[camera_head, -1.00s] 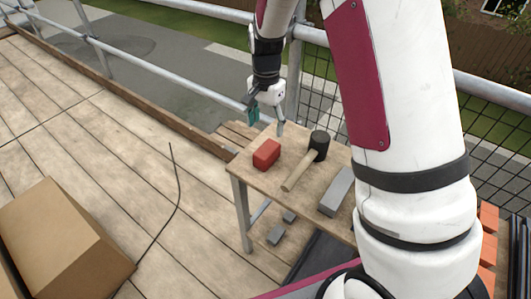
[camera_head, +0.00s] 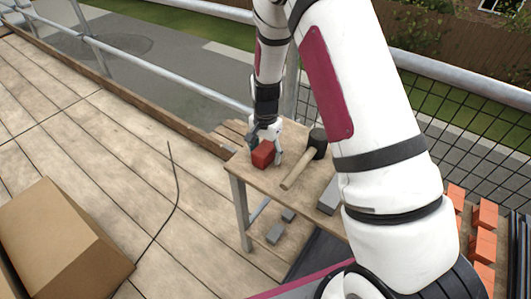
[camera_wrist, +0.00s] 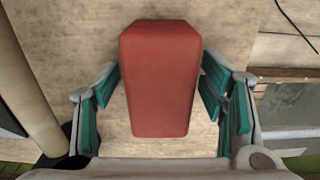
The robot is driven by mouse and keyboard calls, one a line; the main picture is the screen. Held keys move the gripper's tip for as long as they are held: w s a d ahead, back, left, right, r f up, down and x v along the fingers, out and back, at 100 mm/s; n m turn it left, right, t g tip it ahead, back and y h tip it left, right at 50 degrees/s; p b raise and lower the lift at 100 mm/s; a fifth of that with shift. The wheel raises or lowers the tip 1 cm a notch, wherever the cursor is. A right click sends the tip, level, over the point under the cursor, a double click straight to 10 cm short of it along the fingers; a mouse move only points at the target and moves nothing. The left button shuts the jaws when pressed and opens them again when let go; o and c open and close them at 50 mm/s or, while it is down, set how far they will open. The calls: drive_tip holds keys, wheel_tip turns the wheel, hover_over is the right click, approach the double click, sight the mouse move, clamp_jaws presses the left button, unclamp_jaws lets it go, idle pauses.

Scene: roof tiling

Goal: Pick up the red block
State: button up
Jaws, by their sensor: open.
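The red block (camera_head: 263,154) lies on the wooden table (camera_head: 245,169) near its left end. In the wrist view the red block (camera_wrist: 160,78) fills the middle, between the two teal-padded fingers. My gripper (camera_head: 265,146) is down at the block, with a finger on either side of it. In the wrist view my gripper (camera_wrist: 161,100) is open, and a gap shows between the block and the finger on each side. The block's lower edge is close to the palm in that view.
A mallet (camera_head: 317,138) with a black head lies right of the block. A grey bar (camera_head: 328,196) lies farther right, partly hidden by my arm. A cardboard box (camera_head: 62,238) stands on the deck at left. Metal railings (camera_head: 190,90) run behind the table.

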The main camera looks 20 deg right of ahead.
sight(266, 147)
drive_tip(key=c, duration=1.4)
wheel_tip(266, 147, up, 10)
drive_tip(key=shift+r, duration=0.1)
drive_tip(key=o, duration=0.8)
clamp_jaws()
